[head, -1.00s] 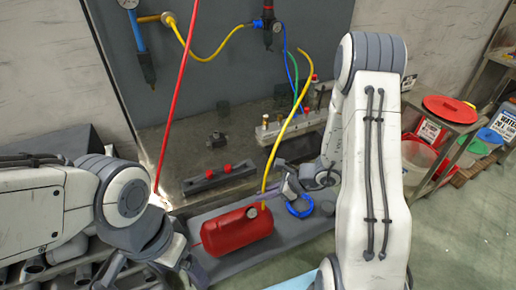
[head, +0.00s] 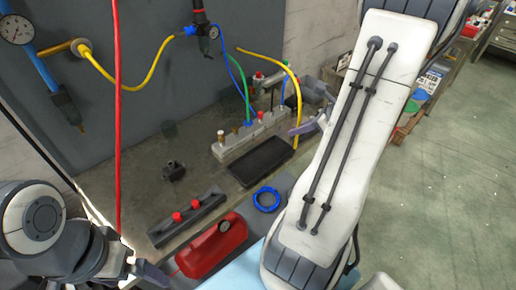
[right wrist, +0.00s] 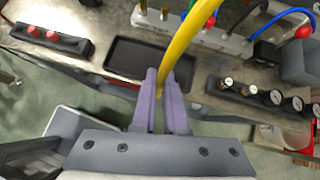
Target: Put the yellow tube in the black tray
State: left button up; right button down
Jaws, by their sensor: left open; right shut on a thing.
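The yellow tube (head: 286,66) arcs above the bench in the head view, its lower end beside my right gripper (head: 308,128). In the right wrist view, the purple fingers of my right gripper (right wrist: 166,85) are shut on the yellow tube (right wrist: 183,45). The black tray (head: 262,160) is a shallow, empty rectangle on the bench, left of the held tube. It also shows in the right wrist view (right wrist: 135,58), beyond the fingers. My left gripper (head: 155,272) is open and empty at the lower left, close to the red tank.
The red tank (head: 212,245) and a blue ring (head: 267,199) lie in front of the bench. A grey manifold (head: 250,134) with green and blue tubes stands behind the tray. A red-knobbed block (head: 186,215) sits to its left. A red hose (head: 117,120) hangs at left.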

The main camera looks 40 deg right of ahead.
jog(key=shift+s+a+x, duration=0.1)
jog(key=shift+a+x, duration=0.2)
jog(key=shift+x, duration=2.2)
jog(key=shift+s+a+x, duration=0.1)
jog(key=shift+a+x, duration=0.2)
jog(key=shift+x, duration=2.2)
jog(key=shift+s+a+x, duration=0.1)
jog(key=shift+a+x, duration=0.15)
jog(key=shift+x, duration=2.25)
jog(key=shift+f, duration=0.15)
jog(key=shift+f, duration=0.15)
jog(key=c, duration=1)
grip_release()
jog(key=shift+o, duration=0.2)
